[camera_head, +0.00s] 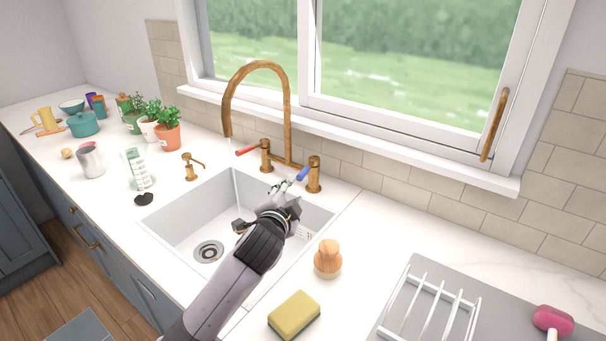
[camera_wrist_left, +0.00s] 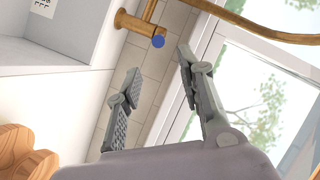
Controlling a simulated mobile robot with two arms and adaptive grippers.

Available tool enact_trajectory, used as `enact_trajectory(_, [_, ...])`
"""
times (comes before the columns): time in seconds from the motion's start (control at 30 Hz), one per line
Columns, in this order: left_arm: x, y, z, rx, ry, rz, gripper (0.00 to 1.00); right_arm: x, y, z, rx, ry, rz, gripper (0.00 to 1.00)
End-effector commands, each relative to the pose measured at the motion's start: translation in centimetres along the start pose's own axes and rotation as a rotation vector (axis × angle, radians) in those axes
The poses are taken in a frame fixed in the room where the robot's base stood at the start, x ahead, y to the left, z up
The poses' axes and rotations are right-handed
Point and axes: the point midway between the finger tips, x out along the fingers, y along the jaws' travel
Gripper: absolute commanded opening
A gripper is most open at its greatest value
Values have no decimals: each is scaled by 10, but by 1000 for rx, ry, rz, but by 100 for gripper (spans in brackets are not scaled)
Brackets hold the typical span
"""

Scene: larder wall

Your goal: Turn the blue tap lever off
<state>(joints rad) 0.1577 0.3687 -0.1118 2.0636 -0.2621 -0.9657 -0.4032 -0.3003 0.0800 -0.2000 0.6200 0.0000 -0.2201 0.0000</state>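The blue tap lever (camera_head: 302,174) sticks out to the left and forward from the right-hand brass tap post (camera_head: 314,178) behind the sink. In the left wrist view its round blue end (camera_wrist_left: 158,41) points toward the camera, just beyond the gap between the fingertips. My left gripper (camera_head: 283,185) is close to the lever, over the sink's back edge. Its two grey fingers stand apart in the left wrist view (camera_wrist_left: 160,64), with nothing between them. Contact with the lever cannot be made out. My right gripper is in neither view.
A red lever (camera_head: 246,151) and the tall brass spout (camera_head: 284,110) stand left of the blue lever. The sink (camera_head: 190,212) lies below my arm. A wooden-handled brush (camera_head: 328,259), sponge (camera_head: 294,314) and dish rack (camera_head: 430,308) occupy the right counter.

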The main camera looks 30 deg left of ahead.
Motion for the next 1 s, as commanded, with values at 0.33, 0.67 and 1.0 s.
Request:
enact_trajectory(0.33, [75, -1, 0, -1, -2, 0, 35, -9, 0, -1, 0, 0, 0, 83])
enact_trajectory(0.67, [125, 0, 0, -1, -1, 1, 35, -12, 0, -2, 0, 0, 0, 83])
enact_trajectory(1.0, [137, 0, 0, 0, 0, 1, 35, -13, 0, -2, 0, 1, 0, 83])
